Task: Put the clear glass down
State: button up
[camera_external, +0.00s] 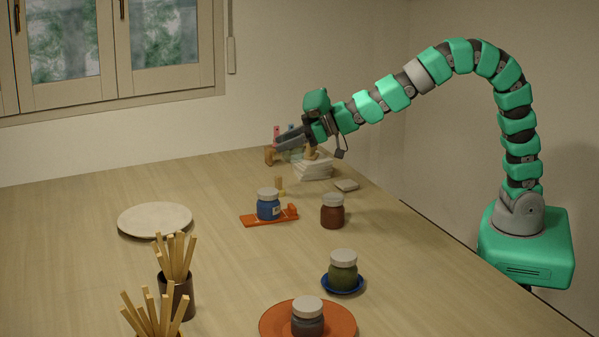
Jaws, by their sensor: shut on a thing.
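My gripper (285,146) is at the far end of the wooden table, left of and slightly above a white stack. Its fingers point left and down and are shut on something. The held thing is small and greyish in this view, and its outline blends with the fingers. It fits the clear glass, which I make out nowhere else. I cannot tell whether its base touches the table.
A white stack (314,171) and a grey slab (346,185) are near my gripper. A blue jar (268,207) stands on an orange tray (287,217), with a brown jar (333,213) to the right. A pale disc (154,219) lies left. Table between disc and tray is clear.

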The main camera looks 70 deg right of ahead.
jog(key=s+a+f+n+g+y+p, duration=0.1)
jog(key=s+a+n+y, duration=0.1)
jog(key=s+a, duration=0.55)
jog(key=s+a+n+g+y, duration=0.2)
jog(key=s+a, duration=0.2)
jog(key=s, duration=0.7)
notch_tip(320, 180, down, 10)
jog(key=w+a, duration=0.3)
jog(key=w, duration=0.1)
jog(key=w+a+f, duration=0.1)
jog(key=w+a, duration=0.6)
jog(key=w, duration=0.1)
jog(key=shift+w+a+f+p, duration=0.1)
jog(key=shift+a+f+p, duration=0.05)
jog(key=shift+f+p, duration=0.15)
jog(key=shift+f, duration=1.7)
jog(key=shift+f, duration=0.15)
jog(key=o, duration=1.1)
jog(key=shift+c, duration=0.2)
